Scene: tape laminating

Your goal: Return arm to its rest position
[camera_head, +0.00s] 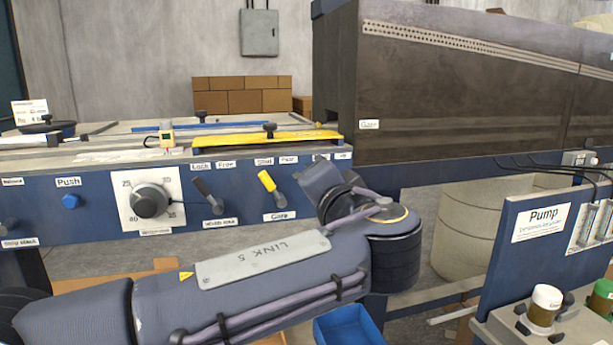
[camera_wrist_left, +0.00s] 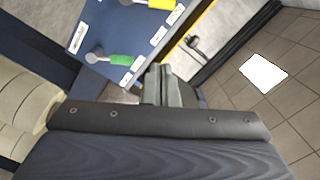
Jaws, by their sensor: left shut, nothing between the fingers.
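My left arm reaches in from the left in the head view and crosses in front of the machine's blue control panel (camera_head: 100,205). Its wrist end is by the right part of the panel, near the yellow-handled lever (camera_head: 268,182). The fingers of my left gripper cannot be made out in the head view. In the left wrist view my left gripper (camera_wrist_left: 166,82) shows beyond the dark hand edge; it is shut and empty. A green-handled lever (camera_wrist_left: 120,59) is to its left on a blue panel. My right gripper is in neither view.
A black dial (camera_head: 149,200) and a dark lever (camera_head: 207,194) stick out of the panel. A large dark housing (camera_head: 450,90) stands at the right. A pump panel (camera_head: 535,245), jars (camera_head: 545,305) and a blue bin (camera_head: 347,328) are at lower right.

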